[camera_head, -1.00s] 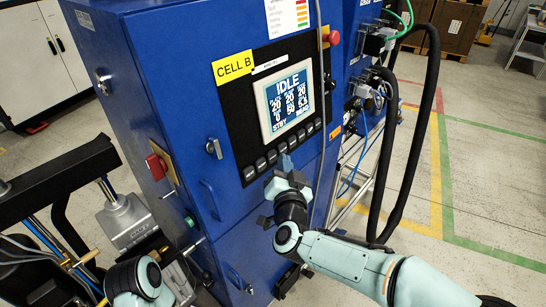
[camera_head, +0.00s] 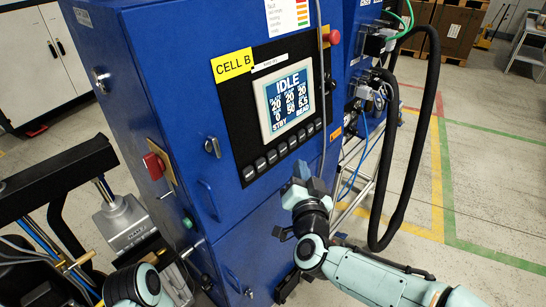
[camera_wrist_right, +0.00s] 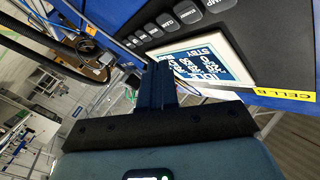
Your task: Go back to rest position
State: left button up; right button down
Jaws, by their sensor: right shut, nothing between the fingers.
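My right gripper (camera_head: 300,184) is in front of the blue cabinet (camera_head: 175,90), below the button row of its control panel and apart from the buttons. Its dark fingers are together and empty, and they also show in the right wrist view (camera_wrist_right: 158,88). The panel screen (camera_head: 287,98) reads IDLE, and it shows in the right wrist view too (camera_wrist_right: 205,62). A row of buttons (camera_head: 285,152) runs under the screen. Part of my left arm shows at the bottom left of the head view, but its gripper is not in view.
Black hoses (camera_head: 425,130) hang at the cabinet's right side. Beyond them the floor with yellow and green lines (camera_head: 480,190) is open.

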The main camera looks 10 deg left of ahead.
jog(key=d+f+n+g+p, duration=0.1)
jog(key=d+f+g, duration=0.1)
jog(key=f, duration=0.8)
jog(key=d+f+g+p, duration=0.1)
jog(key=f+g, duration=0.2)
jog(key=f, duration=0.6)
jog(key=s+d+f+g+p, duration=0.15)
jog(key=s+f, duration=0.25)
jog(key=f, duration=0.5)
jog(key=s+d+f+g+b, duration=0.1)
jog(key=s+d+f+g, duration=0.2)
jog(key=f, duration=0.5)
pick_arm(q)
notch_tip(320, 180, up, 6)
jog(key=w+p, duration=0.2)
jog(key=p, duration=0.1)
jog(key=shift+w, duration=0.2)
pick_arm(e)
jog(key=s+d+f+g, duration=0.1)
jog(key=s+f+g, duration=0.2)
jog(key=s, duration=0.6)
jog(key=s+d+f+g, duration=0.1)
jog(key=s+f+g, duration=0.2)
jog(key=s+f, duration=0.3)
jog(key=s+d+f+m+g, duration=0.1)
jog(key=s+f+g, duration=0.2)
jog(key=s, duration=1.1)
notch_tip(320, 180, down, 3)
jog(key=shift+d+r+y, duration=0.2)
jog(key=shift+d+y, duration=0.2)
